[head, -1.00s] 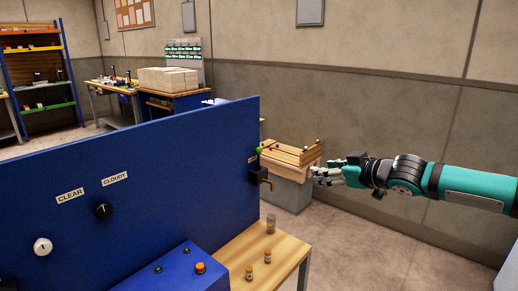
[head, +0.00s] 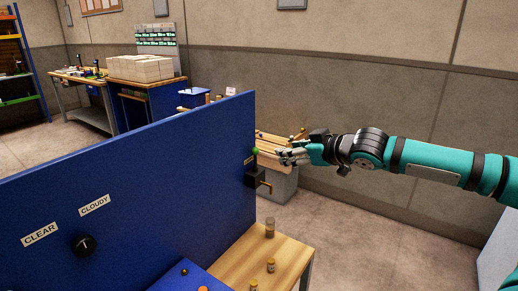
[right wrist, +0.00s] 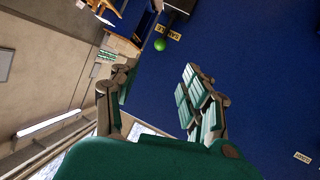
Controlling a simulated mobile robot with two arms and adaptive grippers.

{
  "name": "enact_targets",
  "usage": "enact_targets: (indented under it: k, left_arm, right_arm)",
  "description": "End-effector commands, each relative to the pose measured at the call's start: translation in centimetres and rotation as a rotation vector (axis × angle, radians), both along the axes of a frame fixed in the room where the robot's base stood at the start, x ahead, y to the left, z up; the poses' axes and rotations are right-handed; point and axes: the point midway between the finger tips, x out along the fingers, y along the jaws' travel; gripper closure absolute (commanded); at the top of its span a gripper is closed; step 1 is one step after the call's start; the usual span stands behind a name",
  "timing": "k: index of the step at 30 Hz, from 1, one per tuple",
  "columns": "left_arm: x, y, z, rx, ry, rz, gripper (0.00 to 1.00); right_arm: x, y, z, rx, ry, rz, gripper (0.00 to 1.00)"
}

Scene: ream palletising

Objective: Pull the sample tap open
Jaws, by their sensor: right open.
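The sample tap is a dark body (head: 251,178) with a brass spout at the right end of the blue panel (head: 150,170). A green ball knob (head: 255,151) sits above it by a small label (head: 249,160). In the right wrist view the green knob (right wrist: 160,44) stands against the blue panel, ahead of the fingers. My right gripper (head: 284,157) is open and empty, just right of the knob in the head view, with a gap between them. In the right wrist view the fingers of the right gripper (right wrist: 158,82) are spread wide apart. My left gripper is not in view.
A black knob (head: 84,245) is on the panel below the CLOUDY label (head: 94,205). A wooden table (head: 285,262) below the tap holds a clear glass (head: 270,227) and small capped vials (head: 271,265). A grey bin (head: 285,187) with wooden pieces on top stands behind.

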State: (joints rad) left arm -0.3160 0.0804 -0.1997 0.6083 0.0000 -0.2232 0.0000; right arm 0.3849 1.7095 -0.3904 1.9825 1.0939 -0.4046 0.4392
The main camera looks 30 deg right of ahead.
Motion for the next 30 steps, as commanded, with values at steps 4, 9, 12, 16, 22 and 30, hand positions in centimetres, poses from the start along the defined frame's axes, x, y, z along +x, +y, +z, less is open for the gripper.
enact_targets:
  k: [4,9,12,16,22,30]
  left_arm:
    - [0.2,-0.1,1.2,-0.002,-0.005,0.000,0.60]
    - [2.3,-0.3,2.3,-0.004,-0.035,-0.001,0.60]
    - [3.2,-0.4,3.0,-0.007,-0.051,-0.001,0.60]
    - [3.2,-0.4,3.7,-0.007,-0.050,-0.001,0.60]
    - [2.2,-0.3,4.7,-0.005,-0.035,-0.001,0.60]
    - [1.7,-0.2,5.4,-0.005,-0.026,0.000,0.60]
  right_arm:
    - [1.4,0.2,-0.1,0.007,-0.005,0.001,0.53]
    - [3.0,0.4,-0.8,0.008,-0.004,0.000,0.53]
    - [4.3,0.6,-1.3,0.007,-0.004,0.001,0.53]
    - [6.1,0.8,-2.0,0.008,-0.003,0.000,0.53]
    - [9.5,1.3,-3.5,0.007,-0.001,0.000,0.53]
    - [12.5,1.5,-4.9,0.000,0.000,0.001,0.53]
